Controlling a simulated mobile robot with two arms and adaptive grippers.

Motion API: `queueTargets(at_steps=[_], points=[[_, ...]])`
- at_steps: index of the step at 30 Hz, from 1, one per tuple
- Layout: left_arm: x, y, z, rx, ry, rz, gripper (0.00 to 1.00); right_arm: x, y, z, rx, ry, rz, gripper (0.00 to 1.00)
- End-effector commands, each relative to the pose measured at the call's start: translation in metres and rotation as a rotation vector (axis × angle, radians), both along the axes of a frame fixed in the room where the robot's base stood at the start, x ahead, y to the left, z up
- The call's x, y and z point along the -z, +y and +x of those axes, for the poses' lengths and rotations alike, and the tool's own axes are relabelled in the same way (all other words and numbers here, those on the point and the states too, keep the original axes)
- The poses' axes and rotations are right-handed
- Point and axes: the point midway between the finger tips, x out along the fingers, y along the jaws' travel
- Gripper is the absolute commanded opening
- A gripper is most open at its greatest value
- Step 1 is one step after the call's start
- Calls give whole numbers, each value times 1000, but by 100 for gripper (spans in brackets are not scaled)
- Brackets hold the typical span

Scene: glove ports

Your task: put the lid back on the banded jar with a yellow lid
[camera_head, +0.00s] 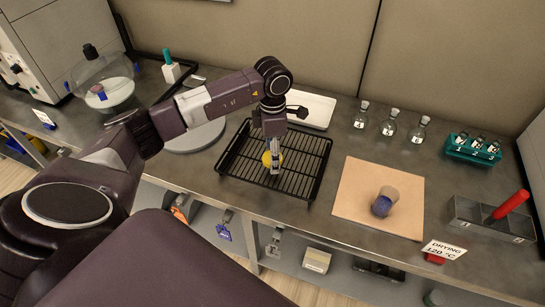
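A small round yellow thing (266,159), which looks like the yellow lid, is at the middle of the black wire rack (237,166). My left gripper (274,169) points down at it, and its fingers cover part of the yellow. I cannot tell whether the fingers are closed on it. A small jar (388,193) with a tan part and a blue-purple part sits on the tan mat (358,190) to the right. No yellow shows on it, and I cannot make out whether it is upright or has bands. My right gripper is not in view.
A white tray (318,110) lies behind the rack. Several stoppered flasks (389,125), a teal vial rack (473,149) and a grey metal tray with a red-handled thing (511,204) stand right. A glass vessel (105,85) stands far left.

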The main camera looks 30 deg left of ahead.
Motion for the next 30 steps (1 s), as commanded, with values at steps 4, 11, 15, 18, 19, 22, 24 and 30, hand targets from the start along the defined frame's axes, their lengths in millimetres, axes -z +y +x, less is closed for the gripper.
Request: queueTargets(at_steps=[4, 11, 15, 18, 19, 22, 24, 30], points=[[0, 0, 0, 0, 0, 0, 56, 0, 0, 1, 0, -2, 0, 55], [-1, 0, 0, 0, -1, 1, 33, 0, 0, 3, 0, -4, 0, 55], [-1, 0, 0, 0, -1, 1, 33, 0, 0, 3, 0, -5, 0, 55], [-1, 0, 0, 0, -1, 1, 33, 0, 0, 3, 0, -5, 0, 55], [-1, 0, 0, 0, -1, 1, 33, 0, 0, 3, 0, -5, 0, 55], [-3, 0, 1, 0, -1, 0, 33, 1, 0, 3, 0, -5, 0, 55], [-7, 0, 1, 0, -4, 0, 33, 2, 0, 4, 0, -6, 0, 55], [-35, 1, 2, 0, -7, 1, 33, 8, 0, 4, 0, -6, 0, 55]])
